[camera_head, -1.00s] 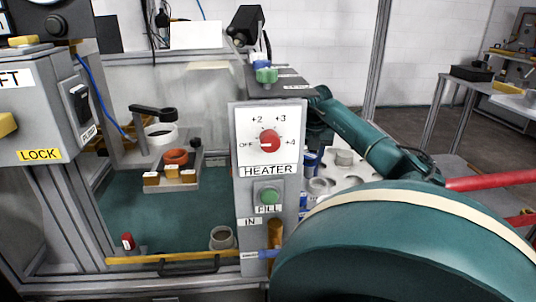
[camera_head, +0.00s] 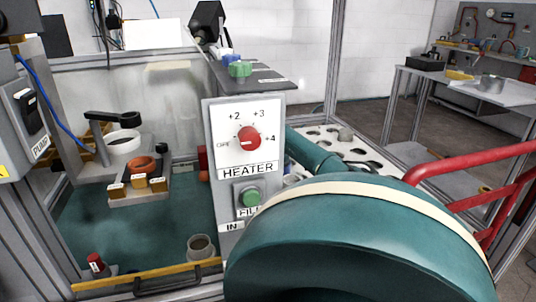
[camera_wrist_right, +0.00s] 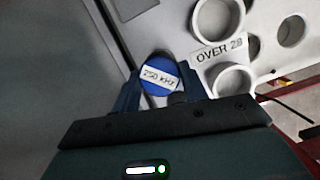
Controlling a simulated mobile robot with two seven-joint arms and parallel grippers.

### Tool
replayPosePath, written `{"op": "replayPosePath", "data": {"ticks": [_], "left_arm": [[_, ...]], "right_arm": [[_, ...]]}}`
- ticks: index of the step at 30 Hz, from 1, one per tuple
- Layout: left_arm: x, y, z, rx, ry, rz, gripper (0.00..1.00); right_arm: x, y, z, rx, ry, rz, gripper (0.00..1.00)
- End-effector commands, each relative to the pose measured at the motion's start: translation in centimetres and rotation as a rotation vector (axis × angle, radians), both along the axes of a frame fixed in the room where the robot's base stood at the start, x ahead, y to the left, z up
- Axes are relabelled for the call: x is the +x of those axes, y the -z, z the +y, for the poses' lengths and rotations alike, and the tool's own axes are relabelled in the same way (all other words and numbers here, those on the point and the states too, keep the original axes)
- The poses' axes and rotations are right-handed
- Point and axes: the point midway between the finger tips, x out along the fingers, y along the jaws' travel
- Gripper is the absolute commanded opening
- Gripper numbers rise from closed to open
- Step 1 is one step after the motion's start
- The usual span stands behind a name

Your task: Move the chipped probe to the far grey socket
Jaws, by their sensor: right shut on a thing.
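My right gripper (camera_wrist_right: 157,92) is shut on a blue-capped probe (camera_wrist_right: 158,76) labelled 250 KHZ in the right wrist view. Its lower part is hidden, and I see no chip on the part that shows. In the head view my large teal arm link hides the right gripper. A grey round socket (camera_head: 200,246) stands at the front of the tank floor, right of a red-capped piece (camera_head: 96,262). I cannot tell which socket is the far grey one. My left gripper is not in view.
The heater panel (camera_head: 245,140) stands between the tank and a white holed rack (camera_head: 350,153). White cups (camera_wrist_right: 232,82) sit beside the OVER 28 label. A yellow front rail (camera_head: 150,274) edges the tank. A red railing (camera_head: 470,160) is at right.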

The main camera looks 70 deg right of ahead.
Motion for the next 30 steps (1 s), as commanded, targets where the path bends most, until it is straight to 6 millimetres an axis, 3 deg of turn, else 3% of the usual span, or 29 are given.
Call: {"op": "replayPosePath", "data": {"ticks": [11, 12, 19, 30], "left_arm": [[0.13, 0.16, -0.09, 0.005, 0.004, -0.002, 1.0], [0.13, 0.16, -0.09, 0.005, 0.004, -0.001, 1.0], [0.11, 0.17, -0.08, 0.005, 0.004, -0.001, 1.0], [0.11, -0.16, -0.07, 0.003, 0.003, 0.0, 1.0]], "right_arm": [[0.03, 0.81, -0.01, -0.002, -0.002, 0.001, 0.23], [0.02, 0.86, 0.0, -0.001, -0.002, 0.0, 0.45], [0.02, 0.83, 0.01, -0.001, -0.001, 0.0, 0.63], [-0.04, -0.12, 0.08, -0.003, -0.001, -0.001, 0.65]]}}
